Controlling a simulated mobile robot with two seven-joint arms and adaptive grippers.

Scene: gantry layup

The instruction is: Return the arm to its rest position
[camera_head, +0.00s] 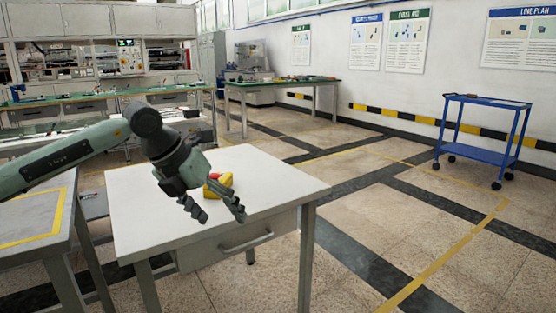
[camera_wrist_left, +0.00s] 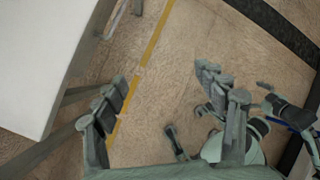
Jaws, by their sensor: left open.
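My left arm (camera_head: 70,160) comes in from the left in the head view. Its gripper (camera_head: 218,214) hangs over the near part of a white table (camera_head: 140,205), fingers spread and pointing down and toward me. It is open, with nothing seen between the fingers.
A grey table (camera_head: 30,222) with yellow tape stands at the left, close to the white table. A blue cart (camera_head: 484,104) stands by the right wall. Green-topped benches (camera_head: 290,83) are at the back. The tiled floor (camera_head: 400,220) at the right is clear.

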